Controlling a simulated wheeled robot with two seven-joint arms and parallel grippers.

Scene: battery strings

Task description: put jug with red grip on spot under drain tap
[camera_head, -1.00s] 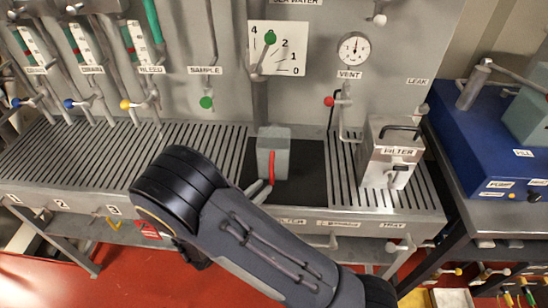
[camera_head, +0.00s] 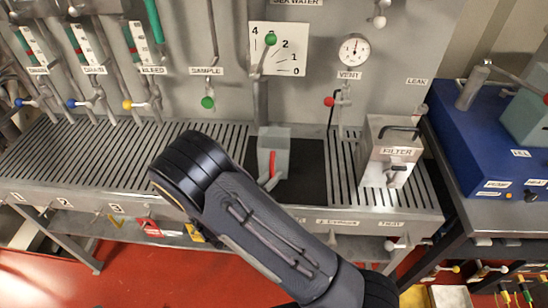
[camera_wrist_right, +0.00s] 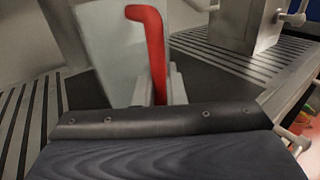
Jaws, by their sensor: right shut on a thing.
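The grey jug (camera_head: 280,140) with the red grip (camera_head: 272,164) is upright at the black mat in the middle of the bench. Its red grip (camera_wrist_right: 150,40) and grey side (camera_wrist_right: 112,45) fill the upper middle of the right wrist view. My right gripper (camera_head: 269,181) is shut on the red grip, at the jug's front. I cannot tell whether the jug's base touches the mat. Two drain taps, with blue handles (camera_head: 24,102) (camera_head: 76,103), are at the left over the slatted grating. My left gripper is not in view.
A yellow bleed tap (camera_head: 128,104) and green sample tap (camera_head: 208,102) lie between the drain taps and jug. A filter box (camera_head: 388,155) stands right. The slatted grating (camera_head: 75,150) at left looks clear.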

